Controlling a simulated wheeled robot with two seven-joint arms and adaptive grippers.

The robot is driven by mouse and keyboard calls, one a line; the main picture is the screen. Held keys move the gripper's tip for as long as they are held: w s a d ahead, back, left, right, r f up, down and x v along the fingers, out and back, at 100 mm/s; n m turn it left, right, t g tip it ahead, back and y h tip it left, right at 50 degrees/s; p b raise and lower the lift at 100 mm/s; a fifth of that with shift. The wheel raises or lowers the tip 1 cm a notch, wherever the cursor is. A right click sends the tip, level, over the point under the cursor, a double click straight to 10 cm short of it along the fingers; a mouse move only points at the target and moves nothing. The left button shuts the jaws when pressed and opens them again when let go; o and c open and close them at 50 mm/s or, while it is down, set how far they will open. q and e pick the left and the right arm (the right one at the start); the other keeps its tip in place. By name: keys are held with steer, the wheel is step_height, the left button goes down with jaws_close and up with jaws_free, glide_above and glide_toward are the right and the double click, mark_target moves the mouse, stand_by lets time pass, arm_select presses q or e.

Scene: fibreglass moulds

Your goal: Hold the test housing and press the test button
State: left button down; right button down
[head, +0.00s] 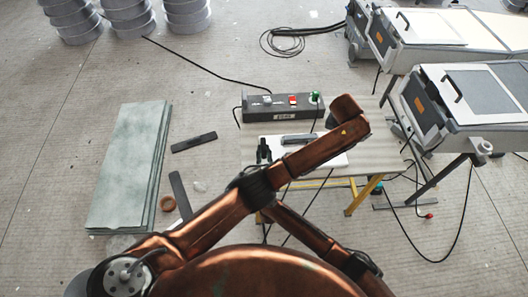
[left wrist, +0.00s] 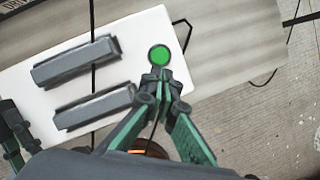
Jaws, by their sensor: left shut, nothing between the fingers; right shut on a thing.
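The test housing (head: 329,160) is a flat white block on the bench, partly hidden by my left arm in the head view. In the left wrist view the housing (left wrist: 120,38) carries two grey bars and the round green test button (left wrist: 160,55) near its right end. My left gripper (left wrist: 160,78) is shut and empty, its tips at the button's near edge; I cannot tell whether they touch it. The head view hides these tips and the button behind my arm. My right gripper (head: 264,151) is shut on the housing's left end and shows partly in the left wrist view.
A dark control box (head: 273,106) with a red switch and a green-topped part stands behind the housing on the bench (head: 375,111). Black cables cross the bench and floor. Greenish sheets (head: 128,165) lie at left. Grey-white machines (head: 470,95) stand at right.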

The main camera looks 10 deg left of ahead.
arm_select(q)
steer(key=shift+r, duration=0.1)
stand_by(0.3)
steer(key=w+d+r+m+t+h, duration=0.35)
steer(key=d+r+m+t, duration=0.3)
steer(key=d+r, duration=0.55)
steer(key=a+f+m+g, duration=0.3)
steer(key=a+f+m, duration=0.3)
steer(key=a+f, duration=0.55)
steer(key=shift+h, duration=0.25)
steer(key=shift+s+d+f, duration=0.1)
steer(key=shift+d+f, duration=0.05)
steer(key=shift+f, duration=2.05)
steer(key=shift+d+f, duration=0.1)
steer(key=shift+f, duration=2.05)
